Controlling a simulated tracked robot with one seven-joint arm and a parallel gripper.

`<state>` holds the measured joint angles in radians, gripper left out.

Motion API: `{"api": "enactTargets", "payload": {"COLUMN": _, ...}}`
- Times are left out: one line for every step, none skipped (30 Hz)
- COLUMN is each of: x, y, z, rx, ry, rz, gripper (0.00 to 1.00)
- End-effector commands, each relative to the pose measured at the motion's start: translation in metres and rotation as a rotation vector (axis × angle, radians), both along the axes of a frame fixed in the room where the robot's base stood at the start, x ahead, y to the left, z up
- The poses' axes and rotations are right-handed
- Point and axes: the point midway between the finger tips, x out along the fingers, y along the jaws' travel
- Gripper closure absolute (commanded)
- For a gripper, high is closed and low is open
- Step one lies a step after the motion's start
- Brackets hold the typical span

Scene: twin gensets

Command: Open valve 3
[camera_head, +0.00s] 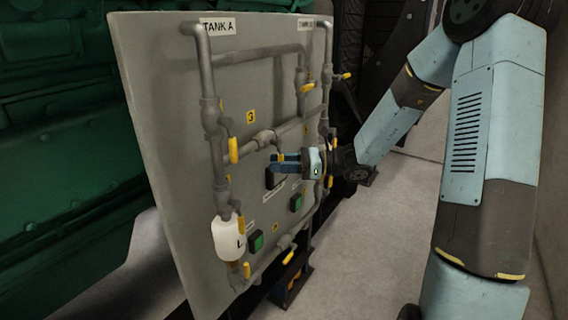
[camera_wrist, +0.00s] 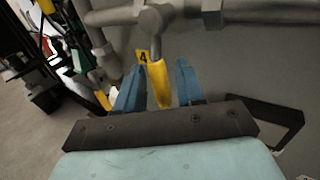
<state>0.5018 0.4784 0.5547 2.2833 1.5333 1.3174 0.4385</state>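A grey panel (camera_head: 165,150) carries grey pipes and several yellow valve handles. A yellow label "3" (camera_head: 251,117) is above the crossbar valve (camera_head: 264,139). That valve's yellow handle hangs down by my fingertips, partly hidden in the head view. My gripper (camera_head: 278,161) has blue fingers and reaches in from the right. In the wrist view a yellow handle (camera_wrist: 159,84) hangs between the two fingers of my gripper (camera_wrist: 158,85), with a narrow gap visible on each side. A yellow label "4" (camera_wrist: 143,57) shows just left of that handle.
Other yellow handles sit close by, one left of my gripper (camera_head: 233,150) and one at the upper right (camera_head: 306,88). A white container (camera_head: 229,238) and green buttons (camera_head: 256,241) are lower on the panel. A green machine (camera_head: 60,110) stands behind. Floor (camera_head: 385,240) to the right is clear.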

Motion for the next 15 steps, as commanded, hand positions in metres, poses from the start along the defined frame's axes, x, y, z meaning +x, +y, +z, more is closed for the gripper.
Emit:
{"api": "enactTargets", "payload": {"x": 0.0, "y": 0.0, "z": 0.0, "rx": 0.0, "ry": 0.0, "rz": 0.0, "gripper": 0.63}}
{"api": "enactTargets", "payload": {"x": 0.0, "y": 0.0, "z": 0.0, "rx": 0.0, "ry": 0.0, "rz": 0.0, "gripper": 0.66}}
{"api": "enactTargets", "payload": {"x": -0.0001, "y": 0.0, "z": 0.0, "rx": 0.0, "ry": 0.0, "rz": 0.0, "gripper": 0.7}}
{"api": "enactTargets", "payload": {"x": -0.0001, "y": 0.0, "z": 0.0, "rx": 0.0, "ry": 0.0, "rz": 0.0, "gripper": 0.73}}
{"api": "enactTargets", "payload": {"x": -0.0001, "y": 0.0, "z": 0.0, "rx": 0.0, "ry": 0.0, "rz": 0.0, "gripper": 0.76}}
{"api": "enactTargets", "payload": {"x": -0.0001, "y": 0.0, "z": 0.0, "rx": 0.0, "ry": 0.0, "rz": 0.0, "gripper": 0.8}}
{"api": "enactTargets", "payload": {"x": -0.0001, "y": 0.0, "z": 0.0, "rx": 0.0, "ry": 0.0, "rz": 0.001, "gripper": 0.82}}
{"api": "enactTargets", "payload": {"x": -0.0001, "y": 0.0, "z": 0.0, "rx": 0.0, "ry": 0.0, "rz": 0.001, "gripper": 0.85}}
{"api": "enactTargets", "payload": {"x": -0.0002, "y": 0.0001, "z": 0.0, "rx": 0.0, "ry": 0.0, "rz": 0.001, "gripper": 0.89}}
{"api": "enactTargets", "payload": {"x": -0.0002, "y": 0.0001, "z": 0.0, "rx": 0.0, "ry": 0.0, "rz": 0.001, "gripper": 0.92}}
{"api": "enactTargets", "payload": {"x": -0.0002, "y": 0.0001, "z": 0.0, "rx": 0.0, "ry": 0.0, "rz": 0.001, "gripper": 0.95}}
{"api": "enactTargets", "payload": {"x": -0.0002, "y": 0.0001, "z": 0.0, "rx": 0.0, "ry": 0.0, "rz": 0.001, "gripper": 0.99}}
{"api": "enactTargets", "payload": {"x": -0.0003, "y": 0.0001, "z": -0.0001, "rx": 0.0, "ry": 0.0, "rz": 0.001, "gripper": 1.0}}
{"api": "enactTargets", "payload": {"x": -0.0003, "y": 0.0001, "z": -0.0001, "rx": 0.0, "ry": 0.0, "rz": 0.001, "gripper": 1.0}}
{"api": "enactTargets", "payload": {"x": -0.0003, "y": 0.0001, "z": -0.0001, "rx": 0.0, "ry": 0.0, "rz": 0.001, "gripper": 1.0}}
